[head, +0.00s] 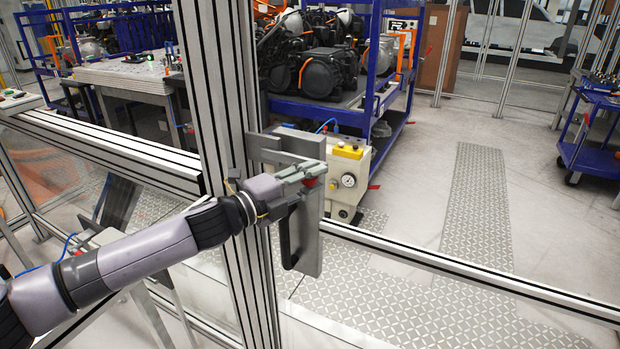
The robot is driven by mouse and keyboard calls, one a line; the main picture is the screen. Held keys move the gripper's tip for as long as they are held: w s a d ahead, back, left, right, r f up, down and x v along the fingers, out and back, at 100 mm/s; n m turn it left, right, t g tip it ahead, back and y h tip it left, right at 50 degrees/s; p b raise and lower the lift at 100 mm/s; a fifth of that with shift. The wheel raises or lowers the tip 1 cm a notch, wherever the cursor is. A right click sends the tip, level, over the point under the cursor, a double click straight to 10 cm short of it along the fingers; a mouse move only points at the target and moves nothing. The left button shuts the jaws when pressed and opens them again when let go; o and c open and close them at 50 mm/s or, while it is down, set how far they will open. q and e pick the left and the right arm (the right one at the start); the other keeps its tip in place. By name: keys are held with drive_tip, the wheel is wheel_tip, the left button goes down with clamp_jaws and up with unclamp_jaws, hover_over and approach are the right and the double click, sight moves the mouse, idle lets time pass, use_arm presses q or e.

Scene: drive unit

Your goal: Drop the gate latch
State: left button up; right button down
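The gate latch is a grey metal assembly on an aluminium post, with a flat plate (312,232), a horizontal bar (287,146) above it and a black handle (287,238) on the plate's left side. My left gripper (312,178) reaches in from the left across the post. Its fingers are at the upper part of the latch, just below the bar. A small red part shows at the fingertips. I cannot tell whether the fingers touch the latch or grip it. My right gripper is not in view.
The tall aluminium post (222,90) and the horizontal fence rail (470,268) stand close around the arm. Behind the fence are a blue rack (375,75) with engine units, a cream box with a gauge (342,185) and a blue cart (595,160). The floor to the right is mostly clear.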

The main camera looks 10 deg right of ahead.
use_arm(q)
drive_tip(key=o, duration=0.4)
drive_tip(key=shift+f, duration=0.1)
